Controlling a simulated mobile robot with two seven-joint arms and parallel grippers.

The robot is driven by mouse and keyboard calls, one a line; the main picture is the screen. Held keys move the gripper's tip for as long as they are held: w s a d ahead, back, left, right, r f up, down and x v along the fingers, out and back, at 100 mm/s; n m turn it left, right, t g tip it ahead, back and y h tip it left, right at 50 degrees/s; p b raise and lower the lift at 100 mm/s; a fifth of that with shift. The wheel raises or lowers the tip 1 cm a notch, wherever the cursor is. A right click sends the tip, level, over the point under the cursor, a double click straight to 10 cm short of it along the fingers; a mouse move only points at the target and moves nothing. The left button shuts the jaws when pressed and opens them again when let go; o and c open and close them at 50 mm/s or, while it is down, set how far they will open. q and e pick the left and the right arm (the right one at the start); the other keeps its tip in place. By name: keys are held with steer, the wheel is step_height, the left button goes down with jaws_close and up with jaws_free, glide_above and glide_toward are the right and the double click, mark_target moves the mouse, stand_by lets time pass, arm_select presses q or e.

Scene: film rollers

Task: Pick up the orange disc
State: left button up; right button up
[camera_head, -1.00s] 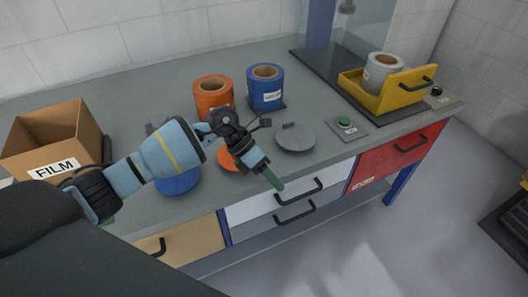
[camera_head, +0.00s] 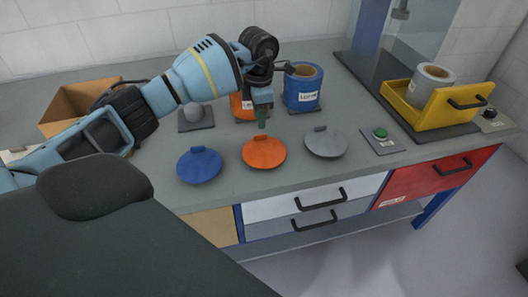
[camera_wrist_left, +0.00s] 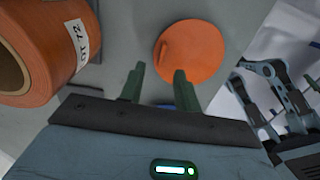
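The orange disc (camera_head: 264,152) lies flat on the grey tabletop, between a blue disc (camera_head: 199,165) and a grey disc (camera_head: 326,142). My left gripper (camera_head: 262,122) is above the table, just behind the orange disc in the head view, pointing down. In the left wrist view the orange disc (camera_wrist_left: 192,52) lies beyond the fingertips, slightly right, with its raised grip showing. The left gripper's fingers (camera_wrist_left: 158,72) are apart with nothing between them.
An orange roller (camera_head: 242,106) stands close behind my left gripper; it is large in the left wrist view (camera_wrist_left: 55,40). A blue roller (camera_head: 302,88) stands to its right. A green button (camera_head: 380,133) and a yellow tray (camera_head: 436,115) are further right. A cardboard box (camera_head: 70,103) is left.

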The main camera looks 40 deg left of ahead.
mark_target(260, 135)
arm_select(q)
steer(key=shift+d+f, duration=0.15)
steer(key=shift+f, duration=2.9)
jaws_close()
